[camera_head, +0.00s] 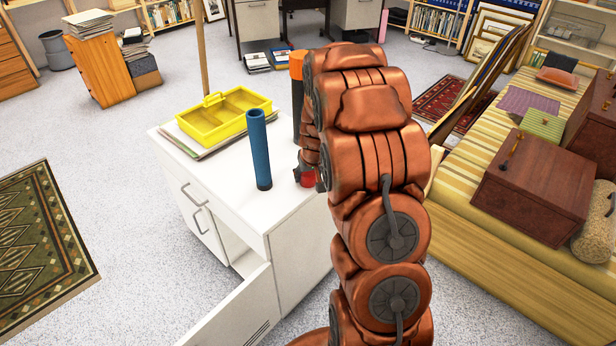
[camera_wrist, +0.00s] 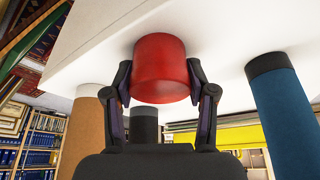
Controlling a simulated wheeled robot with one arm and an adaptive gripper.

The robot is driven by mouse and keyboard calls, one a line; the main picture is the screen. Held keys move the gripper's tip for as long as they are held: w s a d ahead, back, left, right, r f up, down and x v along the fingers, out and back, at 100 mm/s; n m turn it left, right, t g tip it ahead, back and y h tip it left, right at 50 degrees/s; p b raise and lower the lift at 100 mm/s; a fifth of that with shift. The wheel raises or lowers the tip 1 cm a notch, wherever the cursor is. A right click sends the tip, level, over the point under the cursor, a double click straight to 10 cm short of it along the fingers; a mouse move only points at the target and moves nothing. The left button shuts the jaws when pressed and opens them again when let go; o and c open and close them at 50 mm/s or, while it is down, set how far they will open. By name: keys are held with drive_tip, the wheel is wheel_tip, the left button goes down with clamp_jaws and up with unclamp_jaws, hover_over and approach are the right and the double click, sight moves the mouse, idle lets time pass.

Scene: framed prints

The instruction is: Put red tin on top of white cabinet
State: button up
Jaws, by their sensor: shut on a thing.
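The red tin (camera_head: 307,178) is at the right side of the white cabinet's top (camera_head: 222,182), mostly hidden behind my arm in the head view. In the wrist view the red tin (camera_wrist: 162,62) sits between the two fingers of my gripper (camera_wrist: 160,82), which is shut on it. The tin's flat end is at or very close to the white surface; I cannot tell whether it touches. The cabinet's door hangs open at the front.
A blue cylinder (camera_head: 259,150) stands left of the tin. A yellow divided tray (camera_head: 224,115) lies at the back left of the top. The front left of the top is clear.

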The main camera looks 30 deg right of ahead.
drive_tip(key=c, duration=0.6)
drive_tip(key=shift+o, duration=0.2)
